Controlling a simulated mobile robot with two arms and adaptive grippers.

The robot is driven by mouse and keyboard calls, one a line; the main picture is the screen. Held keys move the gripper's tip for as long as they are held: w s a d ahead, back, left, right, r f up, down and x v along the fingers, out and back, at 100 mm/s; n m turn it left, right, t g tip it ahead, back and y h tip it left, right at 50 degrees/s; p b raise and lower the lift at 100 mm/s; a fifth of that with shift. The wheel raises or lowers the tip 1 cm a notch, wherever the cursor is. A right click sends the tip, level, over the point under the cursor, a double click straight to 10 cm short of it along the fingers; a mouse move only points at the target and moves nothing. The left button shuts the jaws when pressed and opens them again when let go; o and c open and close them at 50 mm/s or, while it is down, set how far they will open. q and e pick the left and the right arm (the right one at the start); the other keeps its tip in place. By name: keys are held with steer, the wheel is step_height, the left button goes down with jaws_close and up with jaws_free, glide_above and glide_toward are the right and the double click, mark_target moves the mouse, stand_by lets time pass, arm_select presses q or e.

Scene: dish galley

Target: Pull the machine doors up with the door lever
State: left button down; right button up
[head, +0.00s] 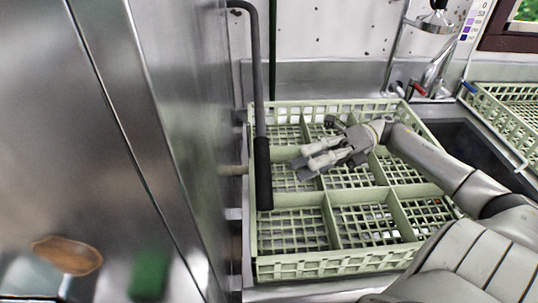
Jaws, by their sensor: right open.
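The door lever (258,85) is a dark bent bar with a thick black grip (263,174) at its lower end. It hangs down along the right side of the steel machine (95,150), whose tall metal panels fill the left of the view. My right gripper (302,168) comes in from the right, open and empty. It is to the right of the black grip, apart from it in the picture, and above the green rack. My left gripper is not in view.
A pale green compartment rack (335,268) stands beside the machine, under my right gripper; its compartments look empty. A sink (465,150), a tap (432,75) and another green rack (510,122) are at the right. A white wall stands behind.

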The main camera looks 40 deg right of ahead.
mark_target(264, 181)
steer(key=a+p, duration=0.1)
steer(key=a, duration=0.2)
steer(key=a+p, duration=0.1)
steer(key=a, duration=0.2)
steer(key=w+a+p, duration=0.1)
steer(key=a, duration=0.3)
steer(key=shift+r, duration=0.25)
steer(key=shift+a, duration=0.35)
steer(key=shift+f, duration=0.1)
steer(key=shift+c, duration=1.4)
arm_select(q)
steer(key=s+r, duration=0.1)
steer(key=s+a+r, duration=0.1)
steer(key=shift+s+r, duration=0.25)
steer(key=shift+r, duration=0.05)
arm_select(e)
jaws_close()
